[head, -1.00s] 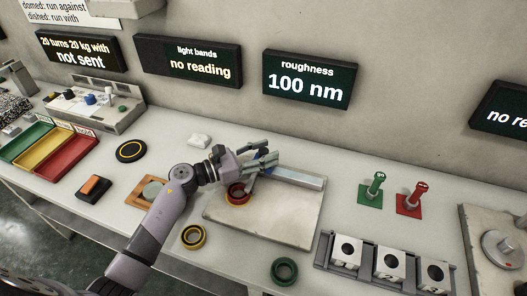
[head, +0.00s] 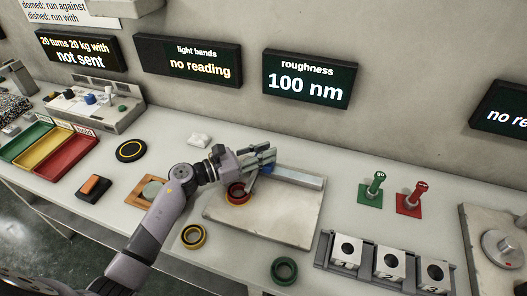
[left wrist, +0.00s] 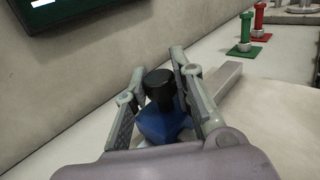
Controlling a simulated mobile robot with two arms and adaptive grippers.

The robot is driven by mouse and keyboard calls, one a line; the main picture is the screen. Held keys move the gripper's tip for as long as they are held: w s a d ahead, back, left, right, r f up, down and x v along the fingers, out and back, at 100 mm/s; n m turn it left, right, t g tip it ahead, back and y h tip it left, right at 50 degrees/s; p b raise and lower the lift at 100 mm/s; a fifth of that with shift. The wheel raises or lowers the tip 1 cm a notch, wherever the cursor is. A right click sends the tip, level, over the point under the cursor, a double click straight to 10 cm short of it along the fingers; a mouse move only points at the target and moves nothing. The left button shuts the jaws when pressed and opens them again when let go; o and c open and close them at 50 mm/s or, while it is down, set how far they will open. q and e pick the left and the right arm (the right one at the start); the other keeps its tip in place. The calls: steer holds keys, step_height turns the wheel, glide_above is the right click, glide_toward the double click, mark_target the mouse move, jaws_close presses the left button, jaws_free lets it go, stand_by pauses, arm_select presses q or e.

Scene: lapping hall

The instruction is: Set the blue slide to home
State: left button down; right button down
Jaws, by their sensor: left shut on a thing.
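The blue slide (left wrist: 160,122) with its black knob (left wrist: 160,86) stands between the fingers of my left gripper (left wrist: 158,78) in the left wrist view. In the head view my left gripper (head: 264,160) is shut on the slide, and only a little blue (head: 267,169) shows below the fingers. The slide is at the left end of the visible grey rail (head: 298,177), along the back of a pale plate (head: 285,215). The fingers hide most of the slide and that rail end. My right gripper is not in view.
A yellow ring (head: 193,237) and a green ring (head: 284,270) lie in front. Green (head: 372,190) and red (head: 411,200) posts stand right. A roughness display (head: 308,80) reads 100 nm.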

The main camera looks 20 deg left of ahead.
arm_select(q)
steer(key=d, duration=0.7)
steer(key=shift+s+d, duration=0.15)
steer(key=shift+s, duration=0.05)
steer(key=c, duration=1.8)
jaws_free()
steer(key=o, duration=0.4)
steer(key=shift+d, duration=0.2)
steer(key=shift+o, duration=0.3)
steer(key=shift+a, duration=0.1)
steer(key=shift+a, duration=0.15)
